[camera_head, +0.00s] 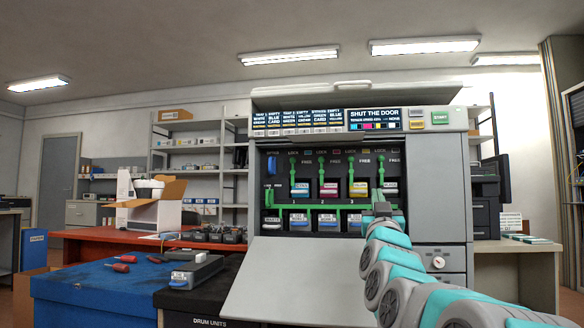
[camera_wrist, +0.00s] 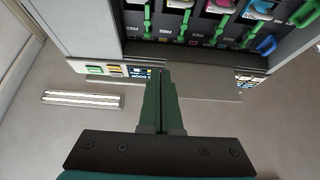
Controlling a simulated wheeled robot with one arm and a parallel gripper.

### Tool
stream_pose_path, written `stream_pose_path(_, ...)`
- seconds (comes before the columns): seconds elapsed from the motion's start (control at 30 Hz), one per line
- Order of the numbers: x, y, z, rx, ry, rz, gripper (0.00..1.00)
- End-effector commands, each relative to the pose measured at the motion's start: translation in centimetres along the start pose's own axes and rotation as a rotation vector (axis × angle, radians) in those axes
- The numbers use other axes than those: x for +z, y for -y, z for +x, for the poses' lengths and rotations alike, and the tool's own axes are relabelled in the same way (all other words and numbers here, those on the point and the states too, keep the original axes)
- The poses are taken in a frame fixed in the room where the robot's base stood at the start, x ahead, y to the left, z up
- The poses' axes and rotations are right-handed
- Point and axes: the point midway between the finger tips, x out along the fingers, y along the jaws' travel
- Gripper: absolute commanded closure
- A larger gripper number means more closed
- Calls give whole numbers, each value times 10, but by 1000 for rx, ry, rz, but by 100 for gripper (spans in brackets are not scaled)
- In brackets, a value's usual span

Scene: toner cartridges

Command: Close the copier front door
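The copier (camera_head: 440,185) stands in the middle right, and its display (camera_head: 373,120) reads "SHUT THE DOOR". Its light grey front door (camera_head: 290,285) hangs open, folded down and sloping out below the toner bay. The bay (camera_head: 270,185) is exposed, with cyan, magenta, yellow and dark-labelled cartridges, green levers and a blue handle. My gripper (camera_head: 382,208) is in front of the bay's right side, above the door. In the wrist view its fingers (camera_wrist: 160,82) are together with nothing seen between them. That view is upside down and shows the bay but not the door.
A blue-topped table (camera_head: 105,283) with red-handled tools and a dark drum-units box (camera_head: 205,310) bearing a grey cartridge (camera_head: 196,270) stand close left of the door. A red counter (camera_head: 100,234) is behind. A side table (camera_head: 517,246) stands right of the copier.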

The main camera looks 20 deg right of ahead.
Motion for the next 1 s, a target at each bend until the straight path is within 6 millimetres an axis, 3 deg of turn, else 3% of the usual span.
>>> stream_pose_path(1.0, -17, 188, 83, -3, 2, 2, 100)
